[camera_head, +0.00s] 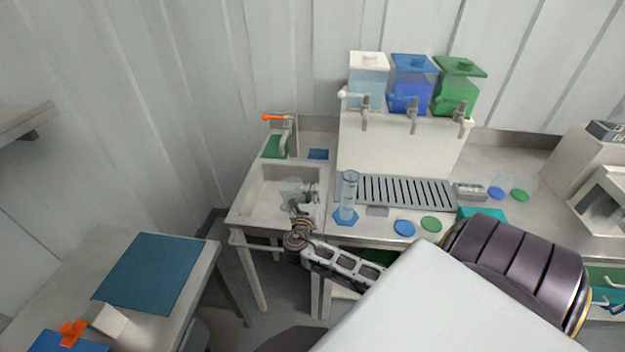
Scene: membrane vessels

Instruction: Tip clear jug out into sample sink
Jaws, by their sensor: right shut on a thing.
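The sample sink (250,194) is a white basin at the left end of the back bench, under an orange-handled tap. The clear jug (290,186) is a faint see-through shape over the basin. My right gripper (304,199) reaches in at the sink's right side and is shut on the jug. The jug looks tilted, but its rim, its exact angle and any liquid are too small and faint to tell. My right forearm comes from the lower right. My left gripper is out of view.
A clear cylinder with a blue base (348,195) stands close right of the sink, beside the drain grille (408,192). White, blue and green (457,88) tanks with taps stand behind. Blue (404,228) and green lids lie in front. A side table with a teal mat (148,272) is at left.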

